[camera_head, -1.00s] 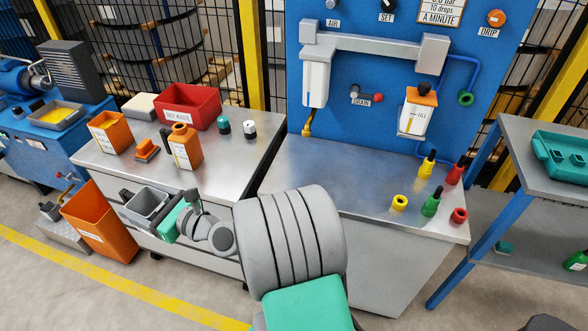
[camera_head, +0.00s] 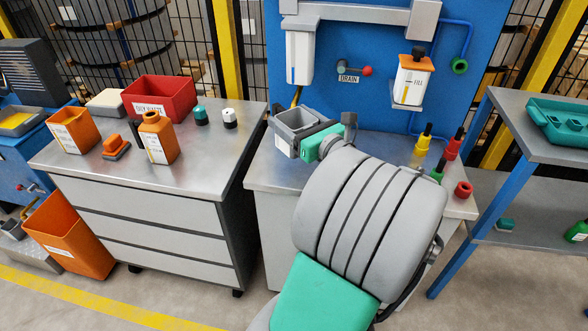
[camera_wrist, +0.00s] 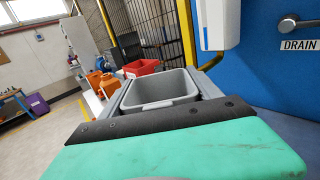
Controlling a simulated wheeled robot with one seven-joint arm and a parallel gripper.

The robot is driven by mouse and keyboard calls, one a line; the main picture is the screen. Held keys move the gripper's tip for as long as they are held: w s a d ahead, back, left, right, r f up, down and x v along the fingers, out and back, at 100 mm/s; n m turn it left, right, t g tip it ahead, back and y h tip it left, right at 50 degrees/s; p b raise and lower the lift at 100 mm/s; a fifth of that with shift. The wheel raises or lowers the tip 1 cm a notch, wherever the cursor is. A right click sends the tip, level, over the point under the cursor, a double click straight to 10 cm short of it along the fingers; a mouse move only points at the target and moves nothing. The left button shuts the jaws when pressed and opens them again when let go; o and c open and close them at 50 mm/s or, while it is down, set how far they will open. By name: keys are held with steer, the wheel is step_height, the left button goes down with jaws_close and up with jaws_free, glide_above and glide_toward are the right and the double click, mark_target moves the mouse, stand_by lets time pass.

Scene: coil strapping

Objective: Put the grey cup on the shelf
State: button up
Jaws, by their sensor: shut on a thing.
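The grey cup (camera_head: 297,117) is a squarish, open-topped container. My gripper (camera_head: 294,132) is shut on it, and it appears roughly upright above the left part of the metal bench under the blue panel. In the wrist view the cup (camera_wrist: 160,90) sits between my two fingers, its rim facing up and its inside looking empty. A blue-legged stand at the right has a grey upper shelf (camera_head: 507,125) and a lower shelf (camera_head: 516,240). My gripper is well to the left of this stand.
The bench (camera_head: 266,178) holds a yellow bottle (camera_head: 422,145), a red bottle (camera_head: 453,149) and a red ring (camera_head: 463,190). A teal tray (camera_head: 560,128) takes up the upper shelf's right side. A filter bowl (camera_head: 299,58) hangs near the cup.

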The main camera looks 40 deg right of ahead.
mark_target(312, 120)
steer(key=shift+m+h, duration=0.3)
steer(key=shift+h, duration=0.2)
steer(key=s+d, duration=0.3)
steer(key=shift+s+d+f+b, duration=0.1)
steer(key=shift+s+d+b, duration=0.05)
steer(key=shift+b, duration=0.25)
steer(key=shift+w+d+f, duration=0.15)
steer(key=shift+w+d, duration=0.05)
steer(key=shift+w, duration=0.1)
steer(key=w+d+f+b, duration=0.1)
steer(key=w+f, duration=0.3)
steer(key=w+d+f+b, duration=0.1)
steer(key=w+f, duration=0.3)
steer(key=w+d+f+b, duration=0.2)
steer(key=w+f, duration=0.2)
steer(key=shift+w+f, duration=0.25)
steer(key=shift+w, duration=0.05)
steer(key=shift+r, duration=0.1)
steer(key=o, duration=1.4)
steer(key=shift+f, duration=0.2)
